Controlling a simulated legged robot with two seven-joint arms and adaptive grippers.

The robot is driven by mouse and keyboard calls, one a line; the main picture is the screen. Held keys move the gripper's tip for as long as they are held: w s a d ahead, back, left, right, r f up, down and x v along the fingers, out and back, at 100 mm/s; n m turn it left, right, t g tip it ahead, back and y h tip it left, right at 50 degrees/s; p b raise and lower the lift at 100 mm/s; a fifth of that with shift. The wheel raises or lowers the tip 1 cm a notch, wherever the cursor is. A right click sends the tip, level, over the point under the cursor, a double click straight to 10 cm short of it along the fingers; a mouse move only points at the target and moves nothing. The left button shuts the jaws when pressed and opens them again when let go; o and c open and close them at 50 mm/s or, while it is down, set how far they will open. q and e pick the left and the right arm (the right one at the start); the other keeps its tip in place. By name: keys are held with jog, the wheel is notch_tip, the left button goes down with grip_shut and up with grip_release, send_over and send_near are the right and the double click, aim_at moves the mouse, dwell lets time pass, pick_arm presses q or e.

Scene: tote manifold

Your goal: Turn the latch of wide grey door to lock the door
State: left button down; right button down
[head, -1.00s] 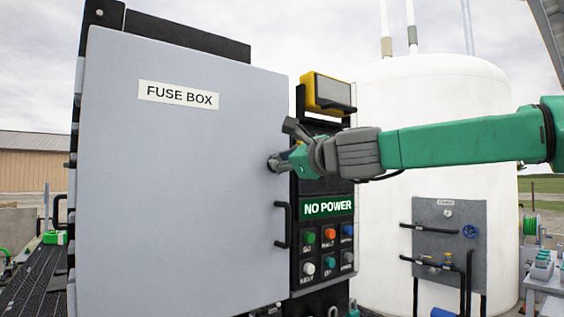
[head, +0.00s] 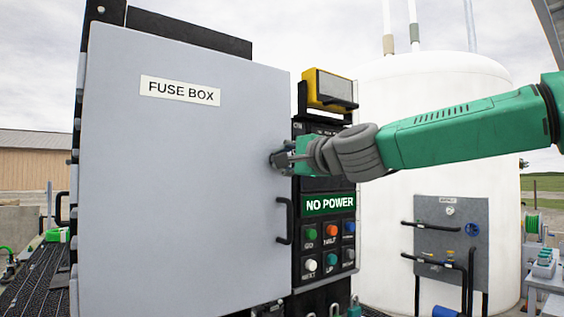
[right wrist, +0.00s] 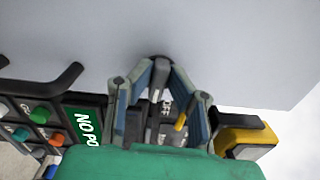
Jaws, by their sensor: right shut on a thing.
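The wide grey door (head: 180,190) of the fuse box faces me and looks closed; it also fills the top of the right wrist view (right wrist: 230,40). Its latch (head: 276,160) is a small dark part at the door's right edge, partly hidden by my fingers. My right gripper (head: 284,159) reaches in from the right and is shut on the latch. In the right wrist view, my right fingers (right wrist: 159,66) come together around the grey latch lever (right wrist: 158,78). I cannot tell the exact latch angle. My left gripper is not in view.
A black door handle (head: 286,220) sticks out below the latch. A control panel with several buttons (head: 330,247) and a "NO POWER" sign (head: 329,204) stands right of the door. A yellow-framed lamp (head: 329,90) is above it. A white tank (head: 450,130) stands behind my right arm.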

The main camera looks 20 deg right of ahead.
jog(key=shift+a+f+n, duration=0.1)
jog(key=shift+f+n, duration=0.15)
jog(key=shift+n, duration=0.35)
jog(key=c, duration=1.5)
grip_release()
jog(key=shift+c, duration=0.2)
jog(key=shift+r, duration=0.1)
jog(key=v, duration=1.1)
jog(key=shift+s+d, duration=0.3)
jog(key=shift+s, duration=0.05)
jog(key=shift+a, duration=0.1)
